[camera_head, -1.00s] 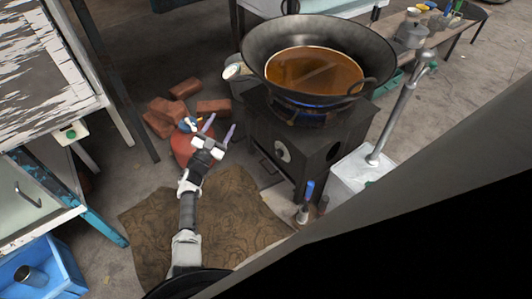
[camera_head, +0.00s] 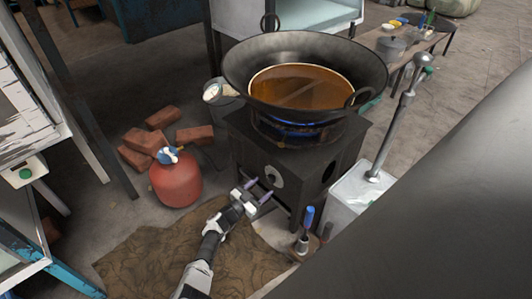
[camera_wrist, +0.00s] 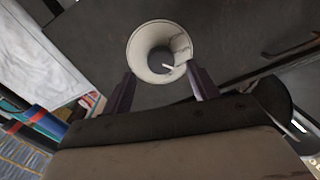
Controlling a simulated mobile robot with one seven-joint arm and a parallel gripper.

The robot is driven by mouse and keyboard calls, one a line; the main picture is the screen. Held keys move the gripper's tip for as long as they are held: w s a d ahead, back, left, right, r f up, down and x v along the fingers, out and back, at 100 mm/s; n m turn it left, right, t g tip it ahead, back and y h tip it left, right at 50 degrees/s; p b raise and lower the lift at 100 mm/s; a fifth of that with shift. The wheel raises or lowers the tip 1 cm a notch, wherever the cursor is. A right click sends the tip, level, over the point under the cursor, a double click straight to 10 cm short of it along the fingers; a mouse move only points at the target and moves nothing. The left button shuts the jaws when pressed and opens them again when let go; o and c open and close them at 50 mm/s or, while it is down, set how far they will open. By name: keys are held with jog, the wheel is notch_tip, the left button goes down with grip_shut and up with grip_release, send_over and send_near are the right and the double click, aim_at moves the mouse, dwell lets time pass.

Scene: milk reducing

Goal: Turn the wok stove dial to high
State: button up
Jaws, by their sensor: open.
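The wok stove (camera_head: 300,165) is a dark box with a large wok (camera_head: 305,85) of amber liquid on top. Blue flame shows under the wok. The round pale dial (camera_head: 274,176) is on the stove's front face. In the wrist view the dial (camera_wrist: 158,52) is a white disc with a recessed centre and a small light pointer at its lower right. My gripper (camera_head: 257,191) is open and empty, in front of and slightly below the dial. In the wrist view its two fingers (camera_wrist: 164,88) point toward the dial, one on each side below it. I see no contact.
A red gas cylinder (camera_head: 176,182) and several bricks (camera_head: 150,140) are left of the stove. A blue-handled tool (camera_head: 306,228) stands at its front right corner. A white container (camera_head: 352,192) is on the right. A brown mat (camera_head: 150,262) covers the floor in front.

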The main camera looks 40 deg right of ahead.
aim_at(269, 181)
jog(key=shift+w+d+r+b, duration=0.1)
jog(key=shift+d+b, duration=0.15)
jog(key=shift+d, duration=0.3)
jog(key=shift+w+d+f+b, duration=0.1)
jog(key=shift+d+b, duration=0.1)
jog(key=shift+d, duration=0.4)
jog(key=shift+w+d+r+b, duration=0.1)
jog(key=shift+d+b, duration=0.15)
jog(key=shift+d, duration=0.3)
jog(key=c, duration=1)
